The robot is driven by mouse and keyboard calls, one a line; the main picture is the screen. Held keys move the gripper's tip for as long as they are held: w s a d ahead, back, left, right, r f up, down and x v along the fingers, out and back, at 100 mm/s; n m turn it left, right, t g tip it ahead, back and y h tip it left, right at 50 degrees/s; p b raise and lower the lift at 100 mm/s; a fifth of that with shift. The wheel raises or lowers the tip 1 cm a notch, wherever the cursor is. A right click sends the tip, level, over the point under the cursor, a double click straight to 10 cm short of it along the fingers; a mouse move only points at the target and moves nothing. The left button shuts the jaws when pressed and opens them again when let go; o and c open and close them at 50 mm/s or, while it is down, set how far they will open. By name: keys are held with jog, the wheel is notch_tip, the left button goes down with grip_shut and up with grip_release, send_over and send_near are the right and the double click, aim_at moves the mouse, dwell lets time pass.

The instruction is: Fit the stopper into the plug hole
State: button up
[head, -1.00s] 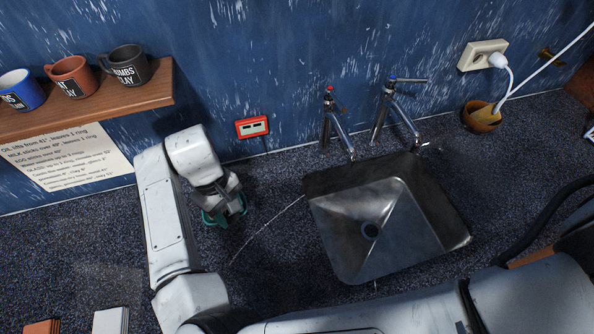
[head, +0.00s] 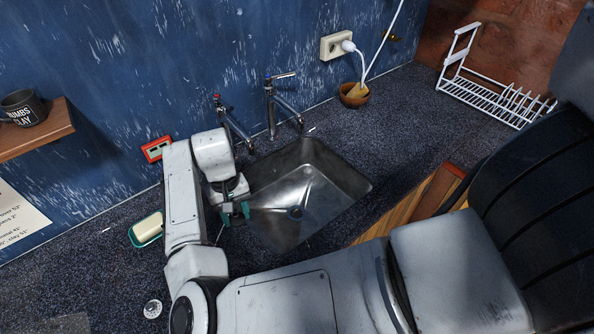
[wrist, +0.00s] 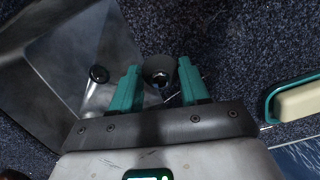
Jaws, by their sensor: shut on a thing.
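The stopper (wrist: 159,70) is a dark grey round piece, seen in the wrist view between the teal fingertips. My gripper (head: 236,212) is shut on it, above the left rim of the sink; it also shows in the wrist view (wrist: 160,74). In the head view I cannot make the stopper out behind the fingers. The plug hole (head: 296,212) is a dark round drain in the floor of the steel sink (head: 338,180), to the right of my gripper. It also shows in the wrist view (wrist: 98,74), left of the fingers. The hole looks uncovered, apart from the stopper.
Two taps (head: 236,130) (head: 285,108) stand behind the sink. A teal dish with a soap bar (head: 148,227) lies left of my arm, near a small clear round item (head: 153,309). A white rack (head: 490,95) stands far right. A mug shelf (head: 40,135) juts out at left.

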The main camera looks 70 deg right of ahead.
jog(key=s+d+m+t, duration=0.1)
jog(key=s+d+m, duration=0.25)
jog(key=d, duration=0.35)
jog(key=s+d+f+m, duration=0.1)
jog(key=s+d+m, duration=0.2)
jog(key=d+m, duration=0.3)
jog(key=s+d+m+t, duration=0.1)
jog(key=s+d+m, duration=0.2)
jog(key=d, duration=0.5)
jog(key=shift+y, duration=0.4)
jog(key=shift+a+f+b, duration=0.15)
jog(key=shift+f+b, duration=8.1)
jog(key=shift+f, duration=1.45)
jog(key=shift+a+f+p, duration=0.1)
jog(key=shift+f+p, duration=0.05)
jog(key=shift+p, duration=0.3)
